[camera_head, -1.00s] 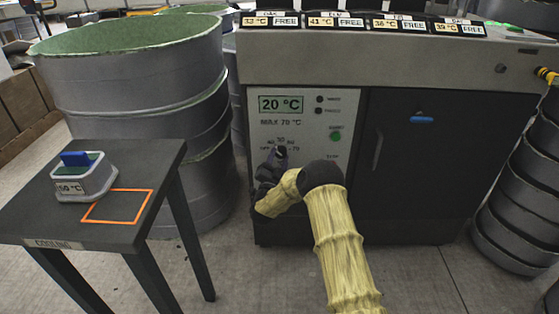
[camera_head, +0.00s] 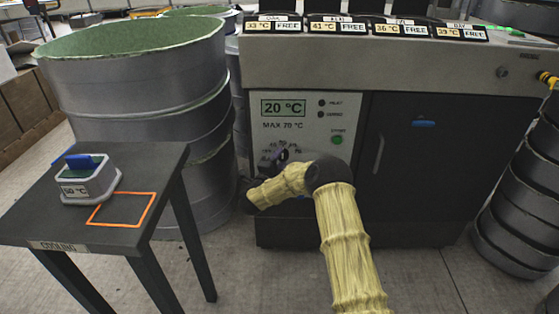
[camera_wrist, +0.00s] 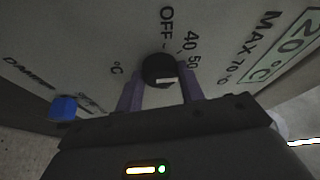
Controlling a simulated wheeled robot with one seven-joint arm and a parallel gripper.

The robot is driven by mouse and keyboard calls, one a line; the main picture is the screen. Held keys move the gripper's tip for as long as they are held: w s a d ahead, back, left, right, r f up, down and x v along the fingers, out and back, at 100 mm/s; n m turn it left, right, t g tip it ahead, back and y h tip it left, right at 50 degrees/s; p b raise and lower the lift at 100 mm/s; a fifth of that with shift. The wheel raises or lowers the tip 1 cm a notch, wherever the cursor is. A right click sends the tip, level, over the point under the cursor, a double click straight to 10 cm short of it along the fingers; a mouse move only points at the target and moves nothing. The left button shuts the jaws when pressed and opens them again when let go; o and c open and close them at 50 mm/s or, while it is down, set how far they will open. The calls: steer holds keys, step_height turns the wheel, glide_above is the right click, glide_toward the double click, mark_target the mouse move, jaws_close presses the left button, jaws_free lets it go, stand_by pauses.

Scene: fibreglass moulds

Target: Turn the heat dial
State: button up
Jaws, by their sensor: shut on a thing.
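The heat dial (camera_wrist: 160,69) is a round black knob with a pale mark, set in the light control panel with OFF, 40 and 50 printed around it. My gripper (camera_wrist: 158,90) has its two purple fingers on either side of the dial and is shut on it. In the head view my gripper (camera_head: 280,157) is at the dial, and my dark wrist hides the lower part of the scale. The green display (camera_head: 283,108) above reads 20 °C, with MAX 70 °C printed below it.
A green start button (camera_head: 336,139) and two dark indicators are right of the display. A blue damper knob (camera_wrist: 63,108) shows in the wrist view. The cooling table (camera_head: 112,236) at left holds a mould marked 50 °C (camera_head: 88,181). Large grey drums (camera_head: 140,100) stand behind it.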

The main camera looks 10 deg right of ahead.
steer(key=shift+f, duration=0.1)
stand_by(0.3)
steer(key=o, duration=1)
steer(key=p+v, duration=0.3)
steer(key=v, duration=1.4)
steer(key=shift+s+a+p, duration=0.15)
steer(key=shift+a+p, duration=0.05)
steer(key=shift+p, duration=0.2)
